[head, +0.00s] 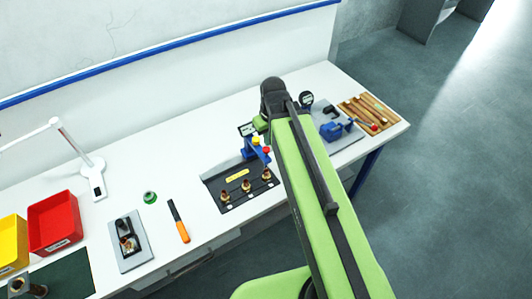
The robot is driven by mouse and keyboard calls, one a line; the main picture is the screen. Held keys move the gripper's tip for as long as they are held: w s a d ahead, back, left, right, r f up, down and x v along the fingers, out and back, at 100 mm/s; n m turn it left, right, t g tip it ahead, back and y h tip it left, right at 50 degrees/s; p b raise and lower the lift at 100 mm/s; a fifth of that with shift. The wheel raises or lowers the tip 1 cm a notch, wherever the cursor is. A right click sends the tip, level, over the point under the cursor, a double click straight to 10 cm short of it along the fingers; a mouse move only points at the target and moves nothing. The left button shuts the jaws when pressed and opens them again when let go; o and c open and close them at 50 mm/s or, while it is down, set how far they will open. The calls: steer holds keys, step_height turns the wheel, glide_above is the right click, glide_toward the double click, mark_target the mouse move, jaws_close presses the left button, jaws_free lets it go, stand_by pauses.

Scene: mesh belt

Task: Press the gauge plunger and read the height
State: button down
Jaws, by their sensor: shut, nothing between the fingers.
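A round black gauge with a small pale display (306,99) stands at the back right of the bench, just right of my arm. A grey plate (350,138) lies below and right of it. My arm covers part of this area, and I cannot make out the gauge's plunger or a reading. My green arm reaches up from the bottom right to a dark joint near the gauge. A short green part shows left of that joint. My gripper is hidden behind the arm, so its fingers do not show.
A blue device (335,130) sits on the grey plate, beside a wooden tray of tools (368,110). A dark fixture board (238,203) with brass parts lies left of my arm. An orange-handled tool (179,222), red bin (54,222) and white lamp (92,165) are further left.

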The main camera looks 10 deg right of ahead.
mark_target(267, 150)
steer(key=shift+w+f+b, duration=0.2)
steer(key=shift+f+b, duration=1.05)
steer(key=shift+f, duration=0.55)
